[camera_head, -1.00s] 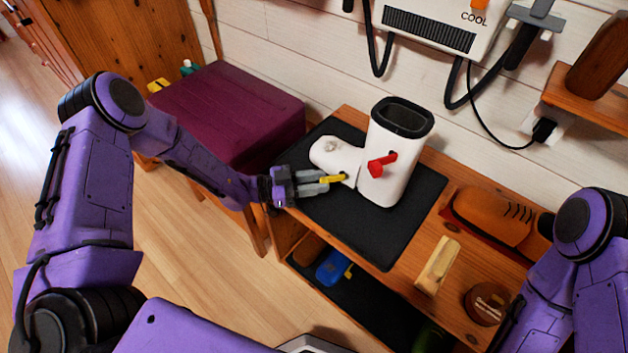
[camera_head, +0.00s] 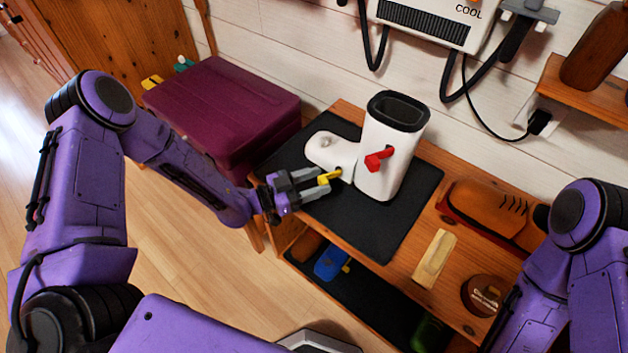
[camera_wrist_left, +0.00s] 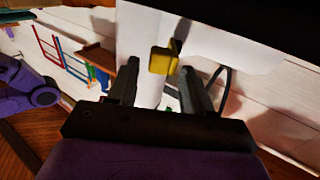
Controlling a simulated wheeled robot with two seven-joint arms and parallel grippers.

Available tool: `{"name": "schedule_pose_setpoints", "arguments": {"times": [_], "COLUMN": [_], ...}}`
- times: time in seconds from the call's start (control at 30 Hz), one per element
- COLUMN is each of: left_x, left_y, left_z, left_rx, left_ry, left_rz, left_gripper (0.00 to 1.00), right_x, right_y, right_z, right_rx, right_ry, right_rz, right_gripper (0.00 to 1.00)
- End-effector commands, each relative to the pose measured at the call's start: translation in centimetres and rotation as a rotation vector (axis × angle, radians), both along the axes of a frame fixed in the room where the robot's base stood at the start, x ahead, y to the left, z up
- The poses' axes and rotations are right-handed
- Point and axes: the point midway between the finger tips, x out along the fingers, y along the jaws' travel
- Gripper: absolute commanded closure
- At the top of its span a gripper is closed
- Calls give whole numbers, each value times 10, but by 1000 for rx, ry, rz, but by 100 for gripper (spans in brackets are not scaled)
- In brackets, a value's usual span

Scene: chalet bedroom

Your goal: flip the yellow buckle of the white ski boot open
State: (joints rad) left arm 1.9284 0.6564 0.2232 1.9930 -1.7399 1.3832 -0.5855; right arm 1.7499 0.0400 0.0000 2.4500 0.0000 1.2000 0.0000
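The white ski boot (camera_head: 388,160) stands upright on a black mat (camera_head: 402,218) on the wooden bench, toe to the left. Its red buckle (camera_head: 378,160) sticks out from the shaft. The yellow buckle (camera_head: 330,177) is lower, near the ankle. My left gripper (camera_head: 322,184) is at the yellow buckle, its two fingers apart on either side of it. In the left wrist view the yellow buckle (camera_wrist_left: 163,60) shows just beyond and between the spread fingertips; I cannot tell whether either touches it. My right gripper is out of view; only my right arm shows.
A maroon cushioned seat (camera_head: 225,110) stands left of the bench. A brown shoe (camera_head: 490,213), a pale block (camera_head: 434,258) and a round brown tin (camera_head: 482,295) lie to the right. A heater unit (camera_head: 435,22) with black hoses hangs on the wall behind.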

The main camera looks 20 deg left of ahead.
Motion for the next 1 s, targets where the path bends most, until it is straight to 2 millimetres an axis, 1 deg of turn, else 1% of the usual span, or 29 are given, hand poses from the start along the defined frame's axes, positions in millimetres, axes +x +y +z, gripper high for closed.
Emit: {"name": "schedule_pose_setpoints", "arguments": {"times": [0.07, 0.17, 0.33, 0.4, 0.5, 0.63, 1.0], "left_x": [-5, -19, -46, -55, -63, -67, -67], "left_y": [7, 23, 54, 64, 73, 78, 78], "left_z": [-1, 0, 0, 0, 0, 0, 0], "left_rx": [0, -1, -1, 0, 1, -1, 0], "left_ry": [1, 2, -1, 0, -1, -1, 0], "left_rz": [2, 4, 4, 3, 1, 0, -1], "left_gripper": [50, 50, 50, 50, 50, 50, 50], "right_x": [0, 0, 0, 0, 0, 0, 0], "right_y": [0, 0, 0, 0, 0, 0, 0], "right_z": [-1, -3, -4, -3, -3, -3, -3], "right_rx": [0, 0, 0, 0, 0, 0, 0], "right_ry": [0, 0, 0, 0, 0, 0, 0], "right_rz": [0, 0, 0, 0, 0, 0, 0], "right_gripper": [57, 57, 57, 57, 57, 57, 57]}}
